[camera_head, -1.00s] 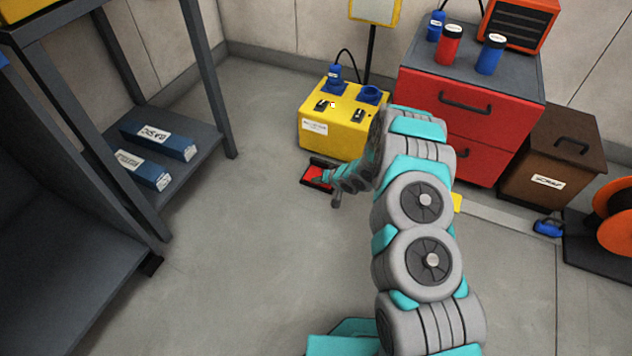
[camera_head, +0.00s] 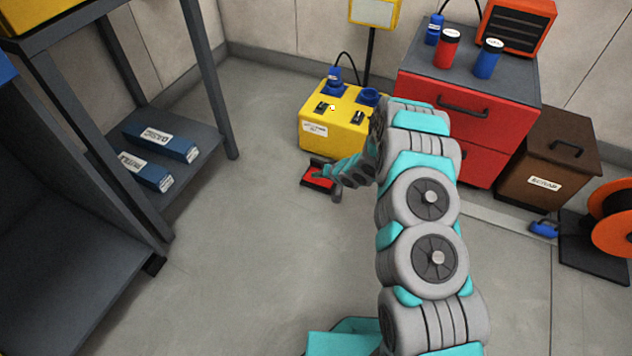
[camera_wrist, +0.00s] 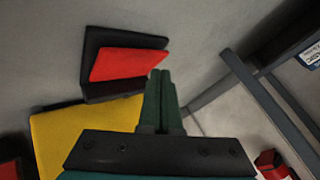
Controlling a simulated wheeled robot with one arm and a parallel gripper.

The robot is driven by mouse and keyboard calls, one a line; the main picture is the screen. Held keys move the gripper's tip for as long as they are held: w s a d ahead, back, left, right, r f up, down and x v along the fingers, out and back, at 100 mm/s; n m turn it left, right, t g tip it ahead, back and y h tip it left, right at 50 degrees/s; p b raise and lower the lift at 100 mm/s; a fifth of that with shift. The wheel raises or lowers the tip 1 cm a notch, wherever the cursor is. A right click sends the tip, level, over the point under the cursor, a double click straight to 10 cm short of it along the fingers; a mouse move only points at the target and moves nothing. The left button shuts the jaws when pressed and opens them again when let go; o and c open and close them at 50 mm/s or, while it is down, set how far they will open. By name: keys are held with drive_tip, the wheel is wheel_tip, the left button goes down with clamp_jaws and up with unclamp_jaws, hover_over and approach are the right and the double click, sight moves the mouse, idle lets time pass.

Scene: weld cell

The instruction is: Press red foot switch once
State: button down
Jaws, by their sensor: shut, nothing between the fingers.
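The red foot switch (camera_head: 318,175) is a red pedal in a dark frame on the floor, in front of the yellow box. In the wrist view its red pedal (camera_wrist: 128,64) lies just up and left of my fingertips. My gripper (camera_wrist: 160,75) is shut and empty, its two green fingers together. In the head view my gripper (camera_head: 322,174) is over the pedal and hides part of it. I cannot tell whether the fingertips touch the pedal.
The yellow box (camera_head: 325,143) with blue sockets stands right behind the switch. A red drawer cabinet (camera_head: 480,130) and a brown scrap bin (camera_head: 545,180) stand to the right. A dark shelf rack (camera_head: 210,90) is at left. The floor left of the switch is clear.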

wheel_tip(320, 180, up, 4)
drive_tip(key=shift+w+f+p, duration=0.1)
drive_tip(key=shift+f+p, duration=0.05)
drive_tip(key=shift+p, duration=1.1)
drive_tip(key=s+d+r+h+p, duration=0.1)
drive_tip(key=s+d+r+h, duration=0.15)
drive_tip(key=d+r, duration=0.55)
drive_tip(key=s+d+r+g+h+p, duration=0.15)
drive_tip(key=s+d+r, duration=0.25)
drive_tip(key=r, duration=0.7)
drive_tip(key=s+d+r+t+h+p, duration=0.1)
drive_tip(key=s+d+r+h, duration=0.2)
drive_tip(key=d+r, duration=0.5)
drive_tip(key=s+r+g+p, duration=0.1)
drive_tip(key=s+r, duration=0.5)
drive_tip(key=s, duration=0.7)
drive_tip(key=s+r+g+p, duration=0.1)
drive_tip(key=s+r+g, duration=0.3)
drive_tip(key=s, duration=1)
drive_tip(key=s+r+g+p, duration=0.1)
drive_tip(key=s+r+g, duration=0.1)
drive_tip(key=s+r, duration=0.7)
drive_tip(key=s, duration=0.5)
drive_tip(key=shift+s+p, duration=0.2)
drive_tip(key=shift+p, duration=0.1)
